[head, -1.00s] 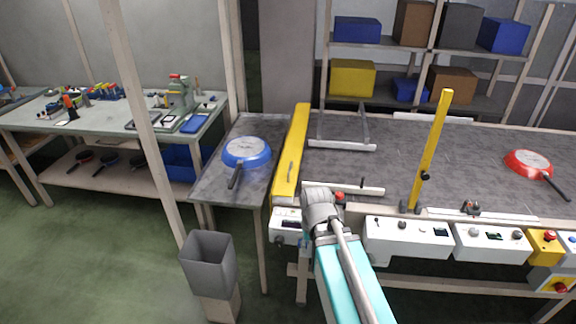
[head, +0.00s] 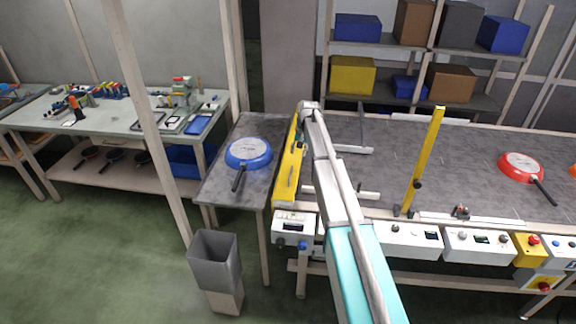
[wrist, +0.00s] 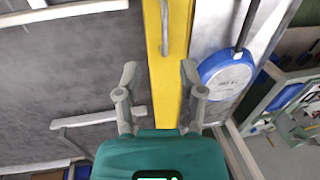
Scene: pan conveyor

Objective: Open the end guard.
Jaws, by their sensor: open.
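The end guard (head: 288,182) is a yellow panel with a grey bar handle, along the left end of the dark conveyor (head: 480,165). In the head view my arm hides part of it. In the wrist view the guard (wrist: 170,100) runs down the middle, with its handle (wrist: 165,28) near the top edge. My gripper (wrist: 160,73) is open and empty, its fingers on either side of the yellow strip in the picture and short of the handle. I cannot tell its height above the guard. In the head view its fingers are not clearly visible.
A blue pan (head: 248,152) lies upside down on the side table (head: 225,190) left of the guard. A red pan (head: 520,166) is on the conveyor. A yellow post (head: 425,160) stands upright at the conveyor's front edge. Control boxes (head: 410,238) line the front.

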